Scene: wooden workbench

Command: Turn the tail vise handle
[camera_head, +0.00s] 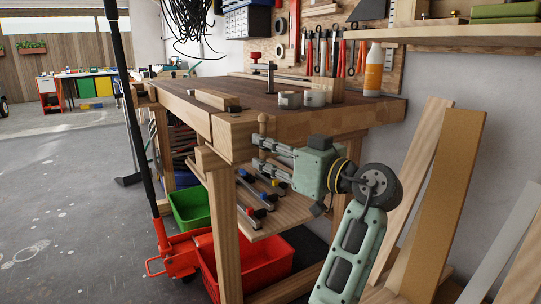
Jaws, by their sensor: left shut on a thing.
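The tail vise (232,138) is a light wooden block at the near end corner of the workbench (345,122). Its wooden handle (262,124) stands about upright beside the block, with its upper end showing above my gripper. My left gripper (262,152), grey fingers on a pale green body, is shut on the tail vise handle. The fingers hide the middle of the handle, and its lower part is hard to make out. My right gripper is not in view.
A white bottle with an orange label (373,72) stands on the bench top near the wall. Clamps lie on the lower shelf (285,212). A red bin (262,262) and green bin (190,208) sit below. Boards (440,200) lean at right. The floor at left is open.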

